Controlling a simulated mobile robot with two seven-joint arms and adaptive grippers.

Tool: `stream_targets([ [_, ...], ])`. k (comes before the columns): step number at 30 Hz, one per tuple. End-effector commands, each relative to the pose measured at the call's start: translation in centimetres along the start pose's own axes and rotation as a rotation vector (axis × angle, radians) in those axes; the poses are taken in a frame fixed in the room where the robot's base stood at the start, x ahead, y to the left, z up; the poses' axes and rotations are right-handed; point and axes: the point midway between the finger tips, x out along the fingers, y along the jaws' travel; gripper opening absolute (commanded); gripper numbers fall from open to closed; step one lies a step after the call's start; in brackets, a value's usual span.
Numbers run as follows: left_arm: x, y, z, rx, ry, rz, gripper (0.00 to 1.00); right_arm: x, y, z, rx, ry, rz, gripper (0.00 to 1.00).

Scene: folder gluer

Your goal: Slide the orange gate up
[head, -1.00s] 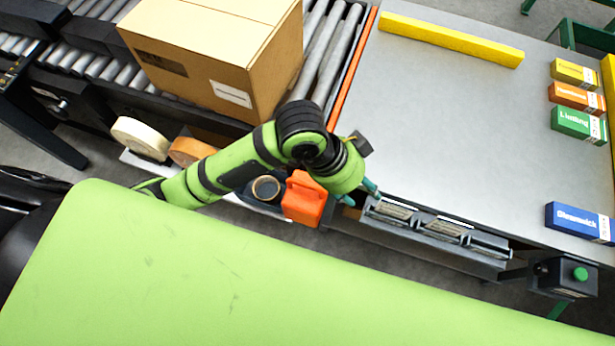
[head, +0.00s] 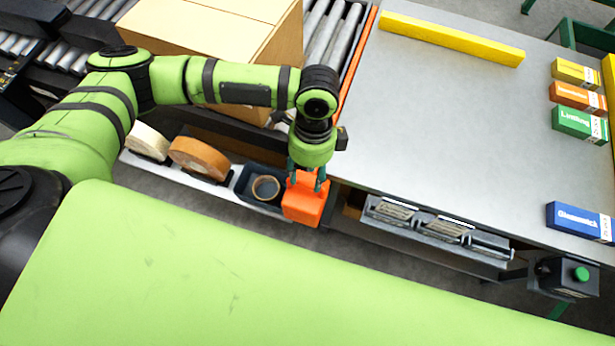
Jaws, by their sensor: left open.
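A long thin orange strip (head: 357,68), which looks like the orange gate, stands between the rollers and the grey table. Its near end is hidden behind my left arm. My left gripper (head: 307,177) is near the front edge, at the near side of that strip and apart from it. Its fingers are open and spread over the top of an orange block-like container (head: 303,207); I cannot tell whether they touch it. My right gripper is not in view.
A cardboard box (head: 200,30) sits on the roller conveyor (head: 330,40), partly behind my arm. A tray with tape rolls (head: 198,158) is left of the container. A metal rack (head: 440,232) and a green-button box (head: 566,278) line the front. The table middle (head: 450,130) is clear.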

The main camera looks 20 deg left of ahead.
Motion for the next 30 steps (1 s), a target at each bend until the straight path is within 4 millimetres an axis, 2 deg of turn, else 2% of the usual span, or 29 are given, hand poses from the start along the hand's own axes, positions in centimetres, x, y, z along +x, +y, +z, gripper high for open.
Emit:
stream_targets([
  [1,0.8,0.1,0.0,0.000,-0.002,0.003,0.46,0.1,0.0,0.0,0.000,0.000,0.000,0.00],
  [6,2.3,0.0,0.0,0.000,0.000,0.001,0.46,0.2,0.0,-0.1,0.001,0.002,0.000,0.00],
  [15,2.6,0.0,-0.1,0.001,0.001,-0.001,0.46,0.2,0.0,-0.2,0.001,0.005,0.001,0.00],
  [16,2.6,0.0,-0.1,0.001,0.001,-0.001,0.38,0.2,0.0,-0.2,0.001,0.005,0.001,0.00],
  [18,2.6,0.0,-0.1,0.001,0.001,-0.001,0.10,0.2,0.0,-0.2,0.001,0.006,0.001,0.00],
  [19,2.6,0.0,-0.1,0.001,0.001,-0.001,0.00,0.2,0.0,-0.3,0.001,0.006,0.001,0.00],
  [26,2.5,0.0,-0.1,0.001,0.001,-0.001,0.00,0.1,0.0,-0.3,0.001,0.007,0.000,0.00],
  [30,1.6,0.2,-0.1,0.001,0.001,-0.002,0.00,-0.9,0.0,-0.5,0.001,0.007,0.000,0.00],
])
